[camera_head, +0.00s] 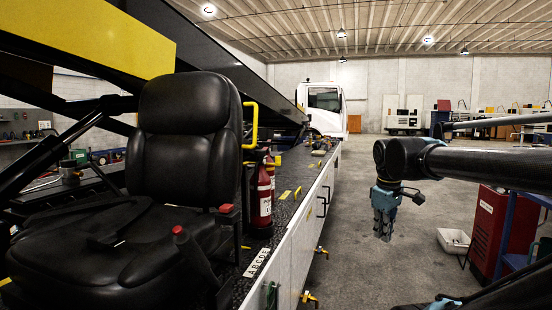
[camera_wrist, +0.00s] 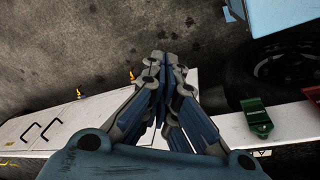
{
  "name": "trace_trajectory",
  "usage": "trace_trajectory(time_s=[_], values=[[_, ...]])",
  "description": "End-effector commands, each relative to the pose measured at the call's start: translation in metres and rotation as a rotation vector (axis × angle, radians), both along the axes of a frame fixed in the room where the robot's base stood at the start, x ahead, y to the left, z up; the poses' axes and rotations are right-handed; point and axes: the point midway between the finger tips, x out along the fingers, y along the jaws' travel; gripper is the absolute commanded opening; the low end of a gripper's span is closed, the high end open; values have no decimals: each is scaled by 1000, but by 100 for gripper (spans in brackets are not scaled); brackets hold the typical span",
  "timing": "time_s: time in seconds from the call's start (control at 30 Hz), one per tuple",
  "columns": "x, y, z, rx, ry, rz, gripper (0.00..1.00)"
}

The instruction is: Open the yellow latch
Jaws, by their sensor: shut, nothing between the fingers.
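Two small yellow latches stick out from the white side panel of the loader in the head view, one farther along (camera_head: 321,251) and one nearer (camera_head: 309,297). In the wrist view two small yellow-orange pieces, left (camera_wrist: 80,93) and right (camera_wrist: 131,75), stand at the panel's edge, left of my gripper. My gripper (camera_head: 384,230) hangs down over the floor, to the right of the panel and apart from it. In the wrist view its fingers (camera_wrist: 160,66) are together with nothing between them.
A green latch (camera_wrist: 257,118) and a red latch (camera_wrist: 310,98) lie right of my gripper on the white panel (camera_wrist: 60,125). A dark wheel (camera_wrist: 275,62) is behind them. A red cabinet (camera_head: 490,230) and white bin (camera_head: 453,241) stand at right. Floor between is clear.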

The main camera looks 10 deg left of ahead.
Motion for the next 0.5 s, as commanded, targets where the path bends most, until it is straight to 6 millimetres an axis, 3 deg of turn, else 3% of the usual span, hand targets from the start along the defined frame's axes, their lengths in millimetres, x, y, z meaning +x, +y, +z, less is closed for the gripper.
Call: trace_trajectory(time_s=[0.03,0.2,0.5], values=[[14,15,22,-21,1,111,0],[54,64,88,-101,3,502,0],[103,176,189,-247,3,1191,0]])
